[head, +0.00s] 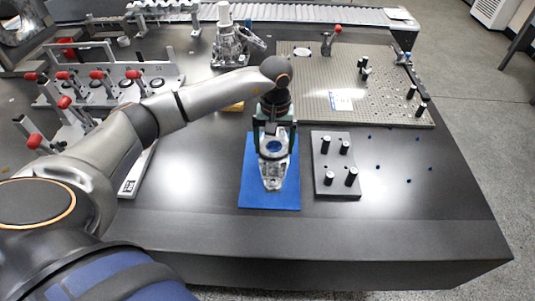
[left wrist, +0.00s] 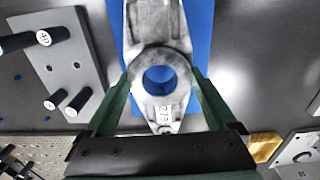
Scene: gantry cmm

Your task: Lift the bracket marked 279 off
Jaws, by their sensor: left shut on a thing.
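The bracket (head: 274,175) is a grey metal casting with a round ring at one end and a narrower arm pointing to the near side. It is over the blue mat (head: 253,190). My left gripper (head: 274,148) points down with its fingers on both sides of the ring, shut on it. In the left wrist view the ring of the bracket (left wrist: 180,82) lies between the green fingers (left wrist: 160,95), with a small white label on it that I cannot read surely. I cannot tell whether the bracket touches the mat. My right gripper is not in view.
A dark plate with black pegs (head: 323,184) stands right of the mat. A perforated plate (head: 315,85) lies behind it. Red-knobbed clamps (head: 100,88) stand at left, another casting (head: 228,48) at the back. The table front and right are mostly clear.

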